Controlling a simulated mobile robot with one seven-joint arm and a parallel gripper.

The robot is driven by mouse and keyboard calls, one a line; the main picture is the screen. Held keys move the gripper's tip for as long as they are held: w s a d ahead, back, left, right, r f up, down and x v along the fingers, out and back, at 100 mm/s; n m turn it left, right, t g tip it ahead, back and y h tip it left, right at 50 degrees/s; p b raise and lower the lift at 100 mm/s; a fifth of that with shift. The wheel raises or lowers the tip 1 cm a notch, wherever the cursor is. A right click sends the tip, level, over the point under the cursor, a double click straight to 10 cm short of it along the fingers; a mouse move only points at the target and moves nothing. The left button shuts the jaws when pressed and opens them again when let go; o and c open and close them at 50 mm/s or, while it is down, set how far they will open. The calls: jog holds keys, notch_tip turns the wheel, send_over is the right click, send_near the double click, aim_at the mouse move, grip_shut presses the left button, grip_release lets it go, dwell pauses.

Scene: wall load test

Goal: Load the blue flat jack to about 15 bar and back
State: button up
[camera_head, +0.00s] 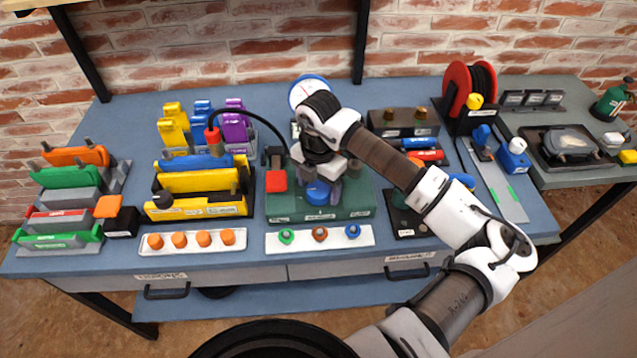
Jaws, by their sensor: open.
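A blue flat slab (203,162), apparently the blue flat jack, stands on edge at the back of a yellow holder (205,205). A red coupling (212,136) sits above it. A black hose (255,122) arches from the coupling to a green unit (285,213). That unit carries a red block (276,182) and a blue knob (318,194). A round white gauge (305,92) stands behind, partly hidden by my arm. My gripper (325,184) points down over the blue knob, open, with its fingers beside it. I cannot tell whether they touch it. The gauge reading is too small.
Racks of coloured slabs (65,178) stand at the left. Plates with orange knobs (193,241) and small coloured fittings (320,237) lie along the front edge. A red hose reel (458,88) stands at the back right. My arm crosses the bench's right half.

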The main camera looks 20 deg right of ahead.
jog(key=c, duration=1)
jog(key=shift+f+b, duration=0.1)
jog(key=shift+b, duration=0.4)
jog(key=shift+f+n+b, duration=0.15)
jog(key=shift+n+b, duration=0.55)
jog(key=shift+b, duration=0.2)
jog(key=n+b, duration=0.2)
jog(key=b, duration=0.2)
jog(key=shift+f, duration=0.15)
jog(key=n+b, duration=0.4)
jog(key=b, duration=0.2)
jog(key=shift+n, duration=0.4)
jog(key=n+b, duration=0.2)
jog(key=n, duration=0.1)
jog(key=n+b, duration=0.1)
jog(key=b, duration=0.1)
jog(key=shift+r, duration=0.25)
jog(key=shift+r+n+b, duration=0.2)
jog(key=shift+n+b, duration=1.1)
jog(key=shift+n, duration=1.2)
jog(key=shift+o, duration=0.2)
